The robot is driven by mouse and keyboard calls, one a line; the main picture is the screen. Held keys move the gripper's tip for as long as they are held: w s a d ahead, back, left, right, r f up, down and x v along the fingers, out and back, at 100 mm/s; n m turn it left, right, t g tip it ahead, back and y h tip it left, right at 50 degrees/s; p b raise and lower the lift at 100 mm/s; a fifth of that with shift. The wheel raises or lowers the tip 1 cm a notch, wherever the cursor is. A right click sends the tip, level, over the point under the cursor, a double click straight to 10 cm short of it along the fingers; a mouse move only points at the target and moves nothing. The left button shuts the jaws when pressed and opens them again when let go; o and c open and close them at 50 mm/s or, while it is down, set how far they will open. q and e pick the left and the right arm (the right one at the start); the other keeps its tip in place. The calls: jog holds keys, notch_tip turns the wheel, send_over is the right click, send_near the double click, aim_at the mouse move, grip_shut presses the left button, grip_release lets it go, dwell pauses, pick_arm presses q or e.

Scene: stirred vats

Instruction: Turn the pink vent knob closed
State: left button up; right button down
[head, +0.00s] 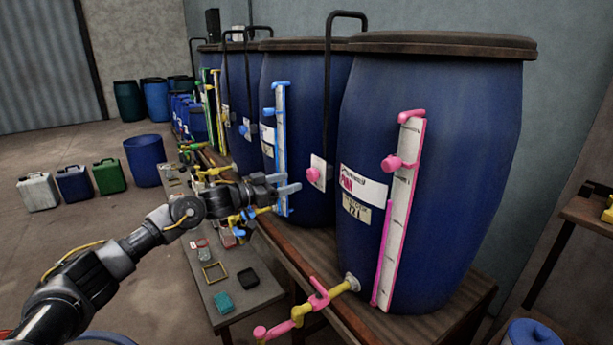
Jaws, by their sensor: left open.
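A round pink knob (313,174) sits on a white plate at the lower end of a black bent pipe (329,90), on the left side of the nearest blue vat (455,170). The vat's label reads PINK. My left gripper (292,183) is open and empty, with its fingers pointing right, a little left of the knob in the picture. I see no contact with the knob. Other pink fittings are on this vat's sight gauge (404,210), and a pink-handled tap (318,293) is low on its front. The knob's open or closed position is unclear.
More blue vats (290,130) stand in a row behind, with a blue-fitted gauge (281,150) close behind my gripper. A low bench (265,292) with small items lies below my left arm. Open floor lies to the left, with canisters (75,185) and a blue barrel (145,160).

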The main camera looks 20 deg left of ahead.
aim_at(309, 176)
pick_arm(q)
jog(key=p+x, duration=0.1)
jog(key=x, duration=0.6)
jog(key=shift+w+d, duration=0.1)
jog(key=shift+w, duration=0.05)
jog(key=shift+c, duration=0.3)
jog(key=c, duration=0.9)
